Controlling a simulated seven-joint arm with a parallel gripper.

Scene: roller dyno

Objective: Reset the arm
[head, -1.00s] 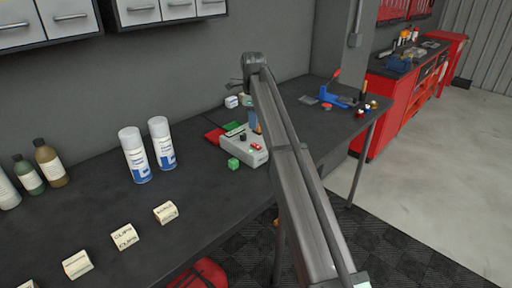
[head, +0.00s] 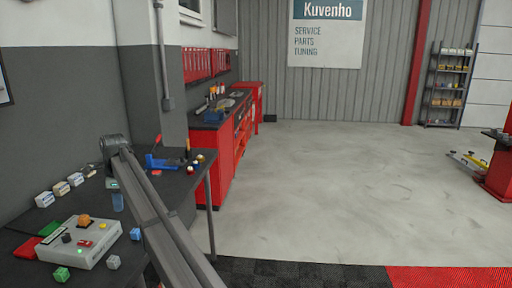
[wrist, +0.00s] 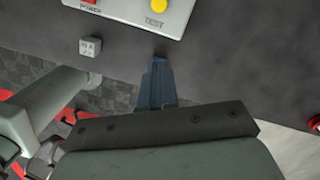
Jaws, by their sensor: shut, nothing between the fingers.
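My gripper (head: 117,203) hangs below my bent arm in the head view, over the dark bench beside a grey control box (head: 75,246). In the wrist view its blue fingers (wrist: 158,82) are together with nothing between them. They point toward the bench, apart from the control box (wrist: 128,10). The box carries a red POWER switch (wrist: 90,2), a yellow TEST button (wrist: 159,5) and an orange dome (head: 84,220).
A blue tool (head: 162,162) sits farther along the bench. Open floor (head: 330,190) lies to the right.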

